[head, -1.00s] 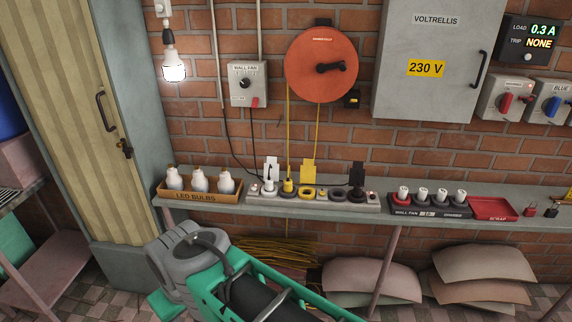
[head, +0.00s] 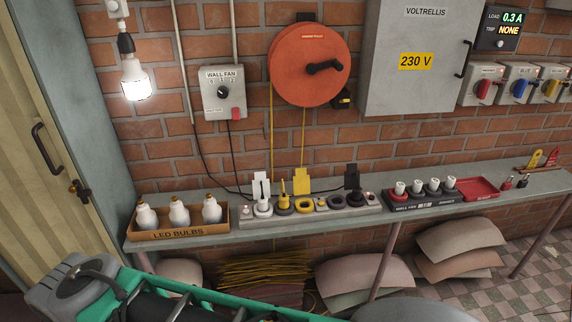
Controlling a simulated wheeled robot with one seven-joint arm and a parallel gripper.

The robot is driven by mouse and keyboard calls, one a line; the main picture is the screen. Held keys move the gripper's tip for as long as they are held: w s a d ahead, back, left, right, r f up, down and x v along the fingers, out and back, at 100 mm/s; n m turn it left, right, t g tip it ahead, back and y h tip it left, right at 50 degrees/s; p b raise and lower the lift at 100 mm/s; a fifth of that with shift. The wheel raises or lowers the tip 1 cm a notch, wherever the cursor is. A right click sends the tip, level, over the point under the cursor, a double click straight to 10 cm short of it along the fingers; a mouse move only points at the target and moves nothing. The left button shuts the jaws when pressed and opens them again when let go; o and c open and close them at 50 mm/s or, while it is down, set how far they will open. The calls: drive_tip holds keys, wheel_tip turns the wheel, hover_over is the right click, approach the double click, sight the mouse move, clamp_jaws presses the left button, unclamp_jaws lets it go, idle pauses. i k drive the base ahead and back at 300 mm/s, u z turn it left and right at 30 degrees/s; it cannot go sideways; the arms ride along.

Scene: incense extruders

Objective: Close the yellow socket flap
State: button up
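The yellow socket flap (head: 302,181) stands upright, open, behind the power strip (head: 250,219) on the wall shelf. In front of it is a yellow ringed socket (head: 305,205) with no plug in it. Left of that, a yellow plug (head: 283,202) stands in the strip. A white flap (head: 262,186) and a black flap (head: 352,177) also stand upright at the strip, each behind a plug of like colour. My gripper is not in view.
A box of LED bulbs (head: 170,234) stands left of the strip. A dark tray of white pieces (head: 440,203) and a red scrap tray (head: 478,187) stand right. A grey and green machine (head: 85,285) fills the lower left foreground. Sacks (head: 458,240) lie under the shelf.

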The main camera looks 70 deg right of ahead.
sight(301, 181)
drive_tip(key=z, duration=0.4)
drive_tip(key=i, duration=0.7)
drive_tip(key=z, duration=1.15)
drive_tip(key=i, duration=0.45)
drive_tip(key=z, duration=0.5)
